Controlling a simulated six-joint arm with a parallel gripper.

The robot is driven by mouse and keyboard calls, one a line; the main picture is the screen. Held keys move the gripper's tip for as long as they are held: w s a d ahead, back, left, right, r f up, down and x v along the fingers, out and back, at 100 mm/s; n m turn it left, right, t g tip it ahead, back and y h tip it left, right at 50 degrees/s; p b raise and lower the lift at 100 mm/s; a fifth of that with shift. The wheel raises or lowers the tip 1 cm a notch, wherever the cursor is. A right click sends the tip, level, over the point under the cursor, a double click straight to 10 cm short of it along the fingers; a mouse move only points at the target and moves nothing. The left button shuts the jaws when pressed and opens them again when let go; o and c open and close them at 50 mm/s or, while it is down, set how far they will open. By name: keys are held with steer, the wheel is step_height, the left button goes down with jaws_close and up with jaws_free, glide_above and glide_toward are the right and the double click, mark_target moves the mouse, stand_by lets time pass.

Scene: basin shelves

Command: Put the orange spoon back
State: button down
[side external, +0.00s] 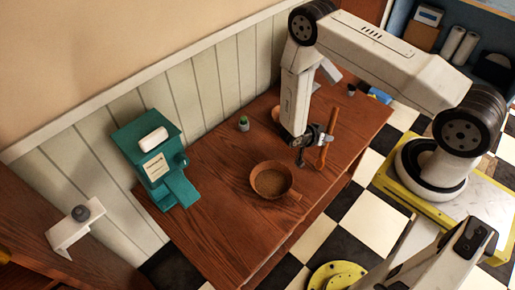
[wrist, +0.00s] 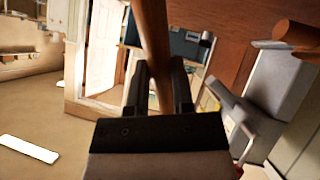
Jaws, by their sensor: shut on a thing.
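The orange-brown spoon (side external: 329,132) is held nearly upright, slightly tilted, above the wooden table. My gripper (side external: 318,139) is shut on it, to the upper right of the brown pan. In the wrist view the spoon's shaft (wrist: 153,40) runs up between the two dark fingers of my gripper (wrist: 159,85). I cannot tell which end of the spoon is which. The brown round pan (side external: 257,184) with a short handle stands on the table, apart from the spoon.
A teal box (side external: 148,160) with a tray stands at the table's left end. A small green-topped jar (side external: 243,124) stands near the wall. A blue item (side external: 379,96) lies at the far right end. The table's front left (side external: 225,225) is clear.

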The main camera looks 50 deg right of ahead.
steer(key=shift+c, duration=2.4)
jaws_free()
steer(key=shift+r, duration=0.15)
steer(key=v, duration=1.2)
steer(key=shift+r, duration=0.15)
